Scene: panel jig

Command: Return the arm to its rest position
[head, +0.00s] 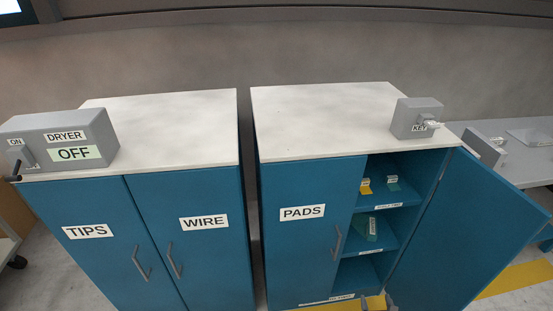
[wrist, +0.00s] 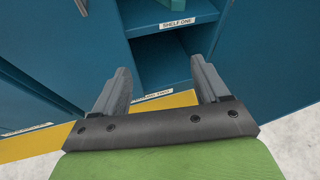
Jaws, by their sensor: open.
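My gripper (wrist: 161,84) is in the wrist view with its two grey fingers spread apart and nothing between them. It points toward the open blue cabinet, in front of the lower shelves, near the label SHELF ONE (wrist: 177,22). In the head view only the tips of my gripper (head: 378,303) show at the bottom edge, below the open compartment. The rest of my arm is out of the head view.
The right cabinet's door (head: 490,235) stands open to the right. Its shelves hold a yellow item (head: 365,187) and green items (head: 371,230). A PADS door (head: 300,235) is shut. A key box (head: 416,118) and a dryer box (head: 60,140) sit on the cabinet tops.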

